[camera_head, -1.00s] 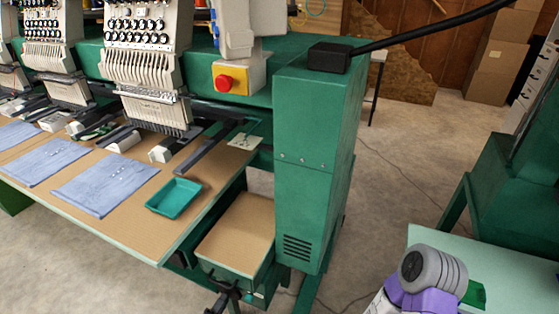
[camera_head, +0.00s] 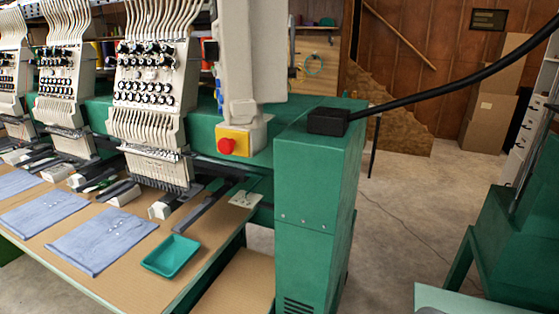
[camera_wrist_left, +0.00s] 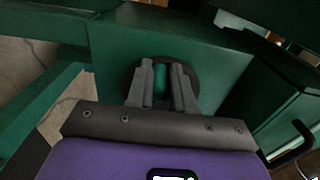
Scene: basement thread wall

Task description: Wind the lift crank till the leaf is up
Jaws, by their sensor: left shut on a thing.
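The leaf (camera_head: 238,284), a tan board, lies beside the right end of the long table and appears lower than its top. Its near part is cut off by the picture's bottom edge. The crank does not show in the head view. In the left wrist view, my left gripper (camera_wrist_left: 161,72) is shut on a small green upright grip (camera_wrist_left: 160,84), which looks like the crank's handle. A dark round part shows behind the fingers. My right gripper is in neither view.
The long table (camera_head: 120,279) carries blue cloths and a teal tray (camera_head: 171,256) under the embroidery heads. A green cabinet (camera_head: 308,220) stands right of the leaf, with a black cable from its top. Open floor lies beyond. Green machine panels crowd my left gripper.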

